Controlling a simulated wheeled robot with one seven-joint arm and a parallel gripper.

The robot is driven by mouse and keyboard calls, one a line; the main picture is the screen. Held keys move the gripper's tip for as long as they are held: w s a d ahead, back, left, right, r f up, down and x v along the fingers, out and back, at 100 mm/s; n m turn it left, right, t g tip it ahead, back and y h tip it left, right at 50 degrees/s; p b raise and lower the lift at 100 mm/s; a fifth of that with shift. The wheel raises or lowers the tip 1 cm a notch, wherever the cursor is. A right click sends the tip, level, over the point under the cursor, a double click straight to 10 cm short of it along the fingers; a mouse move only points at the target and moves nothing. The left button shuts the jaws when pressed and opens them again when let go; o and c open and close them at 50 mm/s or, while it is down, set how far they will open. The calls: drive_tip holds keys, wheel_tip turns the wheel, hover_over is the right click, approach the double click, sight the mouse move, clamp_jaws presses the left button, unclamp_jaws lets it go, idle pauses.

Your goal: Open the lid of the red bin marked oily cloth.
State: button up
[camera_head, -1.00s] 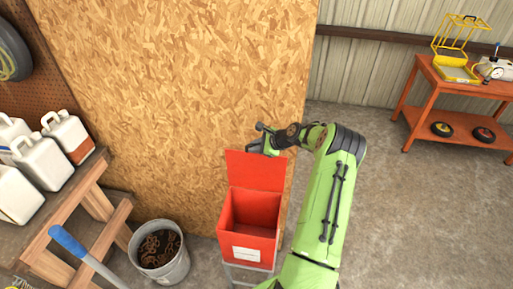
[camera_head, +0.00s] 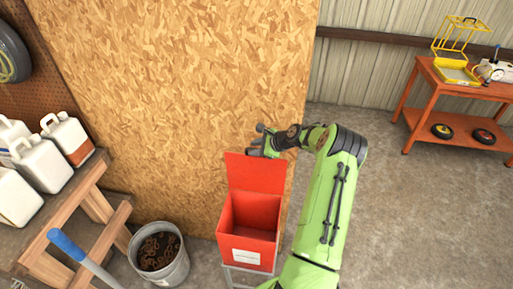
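The red bin (camera_head: 240,256) stands on a grey stand in front of the chipboard wall, with a white label on its front. Its lid (camera_head: 255,174) stands upright at the back, and the bin's inside shows open. My gripper (camera_head: 262,143) is at the top edge of the lid, at its right half. I cannot tell whether it touches the lid. The fingers are small and partly hidden, so their opening does not show clearly. The label's writing is too small to read.
A metal bucket (camera_head: 160,256) with rusty chain stands left of the bin. A wooden bench with white jugs (camera_head: 45,165) is at the far left, a blue-ended handle (camera_head: 68,244) in front. An orange cart (camera_head: 470,101) stands back right. Concrete floor right of my arm is clear.

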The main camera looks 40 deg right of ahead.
drive_tip(key=v, duration=1.5)
drive_tip(key=shift+s+r+b, duration=0.2)
drive_tip(key=shift+s+b, duration=0.05)
drive_tip(key=shift+b, duration=0.15)
drive_tip(key=shift+d, duration=0.1)
drive_tip(key=a+r+n+g+h+b, duration=0.1)
drive_tip(key=a+r+n+g, duration=0.25)
drive_tip(key=a+n, duration=0.65)
drive_tip(key=a+r+n+g+h+b, duration=0.15)
drive_tip(key=a+r+n, duration=0.25)
drive_tip(key=a, duration=1.3)
drive_tip(key=s+a+n, duration=0.4)
drive_tip(key=s+n, duration=0.2)
drive_tip(key=s, duration=0.3)
drive_tip(key=s+a+n+b, duration=0.1)
drive_tip(key=s+a+n, duration=0.4)
drive_tip(key=s, duration=0.5)
drive_tip(key=shift+a+n+t+b, duration=0.3)
drive_tip(key=shift+a+n+t, duration=0.1)
drive_tip(key=shift+n, duration=0.2)
